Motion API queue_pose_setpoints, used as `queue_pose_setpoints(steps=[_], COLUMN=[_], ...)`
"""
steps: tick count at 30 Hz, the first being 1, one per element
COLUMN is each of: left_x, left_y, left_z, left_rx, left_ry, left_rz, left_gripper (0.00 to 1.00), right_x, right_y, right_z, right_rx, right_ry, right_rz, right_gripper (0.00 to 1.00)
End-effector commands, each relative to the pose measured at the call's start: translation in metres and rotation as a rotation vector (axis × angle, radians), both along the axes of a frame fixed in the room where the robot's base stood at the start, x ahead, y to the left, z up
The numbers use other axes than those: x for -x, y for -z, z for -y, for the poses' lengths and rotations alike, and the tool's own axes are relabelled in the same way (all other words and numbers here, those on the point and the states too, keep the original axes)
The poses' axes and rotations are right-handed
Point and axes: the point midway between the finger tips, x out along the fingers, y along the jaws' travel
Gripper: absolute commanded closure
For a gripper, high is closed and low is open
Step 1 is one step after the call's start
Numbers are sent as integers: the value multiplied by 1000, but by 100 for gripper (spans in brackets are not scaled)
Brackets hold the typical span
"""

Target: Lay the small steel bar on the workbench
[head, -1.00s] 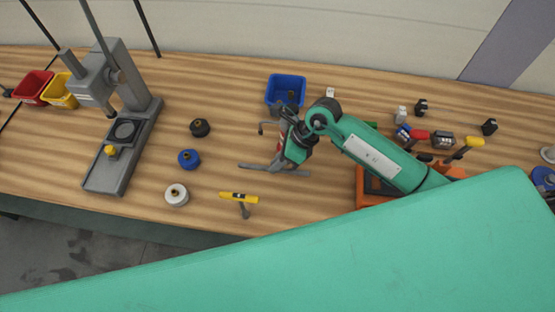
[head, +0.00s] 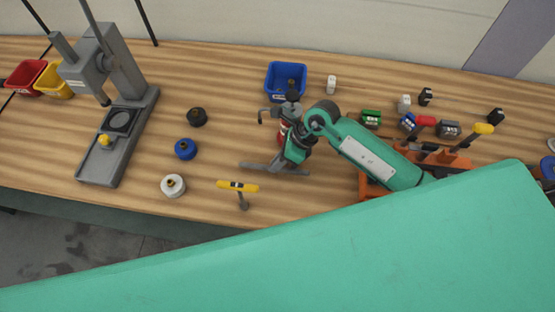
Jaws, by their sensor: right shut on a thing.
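My right gripper (head: 281,161) hangs over the middle of the wooden workbench (head: 225,135), at the end of the green arm coming in from the right. It is shut on a thin grey bar, the small steel bar (head: 253,166), which lies crosswise in the picture. The wrist hides part of the grip. I cannot tell whether the bar touches the bench top. My left gripper is not in view.
A blue bin (head: 270,88) stands behind the gripper. A yellow-handled tool (head: 238,186) lies near the front edge. Blue, black and white spools and a grey press (head: 100,165) are at left. An orange holder (head: 370,190) and several small items are at right.

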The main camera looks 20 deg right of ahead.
Motion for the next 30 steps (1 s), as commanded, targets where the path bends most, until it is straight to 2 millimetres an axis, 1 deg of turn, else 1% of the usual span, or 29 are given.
queue_pose_setpoints(steps=[2,3,5,6,7,14,18,20,27,30], left_x=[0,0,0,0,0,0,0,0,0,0], left_y=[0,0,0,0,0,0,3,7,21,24], left_z=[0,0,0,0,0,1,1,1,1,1], left_rx=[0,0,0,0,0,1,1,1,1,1], left_ry=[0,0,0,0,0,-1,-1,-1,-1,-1], left_rz=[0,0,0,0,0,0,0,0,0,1], left_gripper=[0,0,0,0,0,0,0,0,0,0], right_x=[0,0,0,0,0,0,-1,-1,-3,-3], right_y=[-1,-1,-1,-1,-1,0,-4,-10,-42,-53], right_z=[0,0,0,0,0,0,4,9,32,39], right_rx=[-1,-1,-1,-1,-1,1,1,2,3,1], right_ry=[0,0,0,0,0,0,0,0,-1,1], right_rz=[0,0,0,0,0,0,2,4,4,3], right_gripper=[100,84,72,64,60,60,60,60,60,60])
